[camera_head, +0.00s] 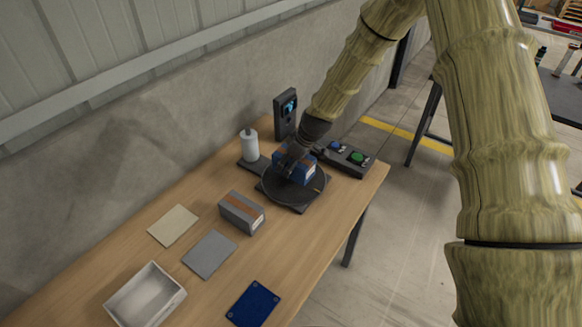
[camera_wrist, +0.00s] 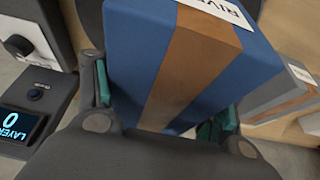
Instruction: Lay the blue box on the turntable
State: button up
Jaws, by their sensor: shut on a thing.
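The blue box (camera_head: 304,173) has a brown stripe and a white label. It is at the dark round turntable (camera_head: 290,193) near the table's right end; in the head view I cannot tell whether it touches the disc. In the wrist view the blue box (camera_wrist: 235,68) fills the middle, between the teal-padded fingers. My gripper (camera_head: 292,160) is shut on the blue box, and my gripper and wrist hide part of it from the head view.
A grey box (camera_head: 240,211) with a brown stripe stands left of the turntable. A white bottle (camera_head: 249,146), a dark display post (camera_head: 285,114) and a button panel (camera_head: 349,158) surround it. A white tray (camera_head: 121,301), flat pads (camera_head: 209,253) and a blue plate (camera_head: 253,304) lie nearer.

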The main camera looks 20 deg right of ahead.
jog(key=shift+w+d+f+p, duration=0.1)
jog(key=shift+w+f+p, duration=0.25)
jog(key=shift+f, duration=0.15)
jog(key=shift+w+f+p, duration=0.25)
jog(key=shift+f+p, duration=0.1)
jog(key=shift+f, duration=0.15)
jog(key=shift+s+f+p, duration=0.1)
jog(key=shift+f+p, duration=0.2)
jog(key=shift+f, duration=0.7)
jog(key=o, duration=1.5)
jog(key=shift+o, duration=0.2)
